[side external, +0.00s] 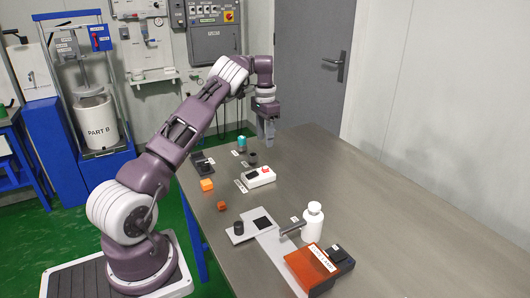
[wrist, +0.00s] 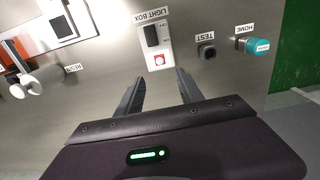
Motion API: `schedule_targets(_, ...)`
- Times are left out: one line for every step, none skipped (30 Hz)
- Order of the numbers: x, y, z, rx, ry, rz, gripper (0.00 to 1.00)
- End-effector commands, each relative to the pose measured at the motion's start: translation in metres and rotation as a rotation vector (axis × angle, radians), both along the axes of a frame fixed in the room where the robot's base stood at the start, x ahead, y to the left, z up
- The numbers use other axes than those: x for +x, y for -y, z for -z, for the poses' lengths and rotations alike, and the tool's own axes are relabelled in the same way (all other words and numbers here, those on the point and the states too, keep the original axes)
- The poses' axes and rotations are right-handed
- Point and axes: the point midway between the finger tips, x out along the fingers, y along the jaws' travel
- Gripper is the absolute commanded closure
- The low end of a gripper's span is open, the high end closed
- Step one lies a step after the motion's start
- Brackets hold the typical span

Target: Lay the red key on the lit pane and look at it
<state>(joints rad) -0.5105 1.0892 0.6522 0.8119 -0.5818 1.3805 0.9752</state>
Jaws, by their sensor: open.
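The light box (side external: 258,177) is a white box on the table, labelled LIGHT BOX in the wrist view (wrist: 146,18). It has a dark rocker switch (wrist: 152,36) at one end and a pale pane at the other. A small red piece with a pale centre, which looks like the red key (wrist: 159,60), sits on the pane; it also shows in the side view (side external: 265,169). Whether the pane is lit is hard to tell. My gripper (wrist: 160,76) is open and empty. In the side view my gripper (side external: 269,143) hangs above the table, beyond the light box.
A black cylinder (wrist: 207,52) by the TEST label and a teal cylinder (wrist: 257,46) by the HOME label stand near the table edge. The table's right side is clear.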

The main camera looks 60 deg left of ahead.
Motion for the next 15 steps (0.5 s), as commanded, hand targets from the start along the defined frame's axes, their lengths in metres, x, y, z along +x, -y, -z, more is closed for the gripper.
schedule_targets(0.0, 0.0, -0.006, 0.0, 0.001, -0.001, 0.56)
schedule_targets(0.0, 0.0, -0.009, 0.001, 0.002, -0.002, 0.56)
schedule_targets(0.001, 0.002, -0.016, 0.001, 0.008, -0.007, 0.56)
schedule_targets(0.001, 0.006, -0.024, 0.0, 0.017, -0.016, 0.56)
schedule_targets(0.002, 0.011, -0.035, 0.0, 0.031, -0.03, 0.56)
schedule_targets(0.002, 0.022, -0.055, -0.003, 0.057, -0.056, 0.56)
schedule_targets(0.002, 0.034, -0.073, -0.005, 0.082, -0.079, 0.56)
schedule_targets(0.0, 0.049, -0.092, -0.013, 0.108, -0.102, 0.56)
schedule_targets(-0.005, 0.073, -0.118, -0.026, 0.142, -0.132, 0.56)
schedule_targets(-0.011, 0.093, -0.136, -0.036, 0.166, -0.15, 0.56)
schedule_targets(-0.018, 0.114, -0.153, -0.047, 0.19, -0.164, 0.56)
schedule_targets(-0.031, 0.145, -0.174, -0.063, 0.219, -0.175, 0.56)
schedule_targets(-0.043, 0.169, -0.188, -0.074, 0.239, -0.178, 0.56)
schedule_targets(-0.057, 0.194, -0.2, -0.084, 0.259, -0.175, 0.56)
schedule_targets(-0.08, 0.226, -0.212, -0.094, 0.283, -0.166, 0.56)
